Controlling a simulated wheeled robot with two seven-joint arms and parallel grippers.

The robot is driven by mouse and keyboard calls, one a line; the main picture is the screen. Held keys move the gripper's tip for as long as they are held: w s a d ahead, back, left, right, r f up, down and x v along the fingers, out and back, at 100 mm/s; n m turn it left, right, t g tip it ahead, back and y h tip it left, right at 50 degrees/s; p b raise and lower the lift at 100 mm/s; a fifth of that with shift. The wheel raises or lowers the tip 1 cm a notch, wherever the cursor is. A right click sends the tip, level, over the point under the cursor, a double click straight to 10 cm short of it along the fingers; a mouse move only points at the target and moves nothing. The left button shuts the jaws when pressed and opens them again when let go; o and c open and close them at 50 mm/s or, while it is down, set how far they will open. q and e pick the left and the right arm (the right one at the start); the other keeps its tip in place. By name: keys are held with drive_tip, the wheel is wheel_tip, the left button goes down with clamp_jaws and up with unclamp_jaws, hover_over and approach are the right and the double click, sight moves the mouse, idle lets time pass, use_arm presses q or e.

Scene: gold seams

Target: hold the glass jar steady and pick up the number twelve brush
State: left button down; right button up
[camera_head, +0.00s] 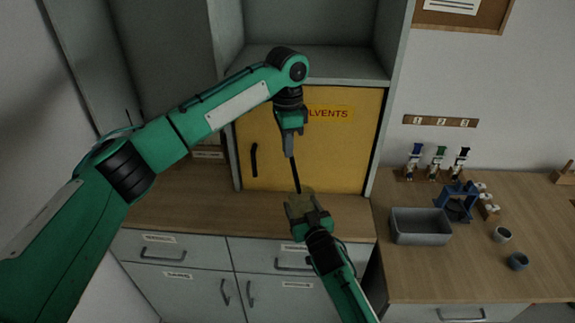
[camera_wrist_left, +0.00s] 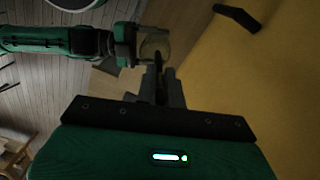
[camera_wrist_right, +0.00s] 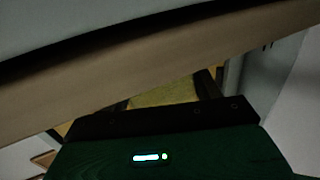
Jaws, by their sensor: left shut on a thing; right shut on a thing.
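The glass jar (camera_head: 298,203) is a small see-through yellowish vessel in front of the yellow cabinet door. My right gripper (camera_head: 304,211) is shut on it from below. A thin dark brush (camera_head: 296,175) stands nearly upright between the jar and my left gripper (camera_head: 289,150), which is shut on its upper end. The brush's lower end reaches the jar's mouth; I cannot tell how deep it sits. No number is legible on it. In the left wrist view the jar (camera_wrist_left: 155,46) lies beyond my fingers. In the right wrist view the jar (camera_wrist_right: 165,92) shows as a yellowish patch between the fingers.
The yellow solvents door (camera_head: 340,150) with a black handle (camera_head: 254,160) is close behind. A wooden counter (camera_head: 160,208) runs below. On the right table are a grey bin (camera_head: 420,226), a blue stand (camera_head: 458,203), small cups (camera_head: 518,261) and several small bottles (camera_head: 415,160).

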use_arm(q)
wheel_tip(320, 180, up, 9)
idle(0.3)
use_arm(e)
drive_tip(key=o, duration=1.2)
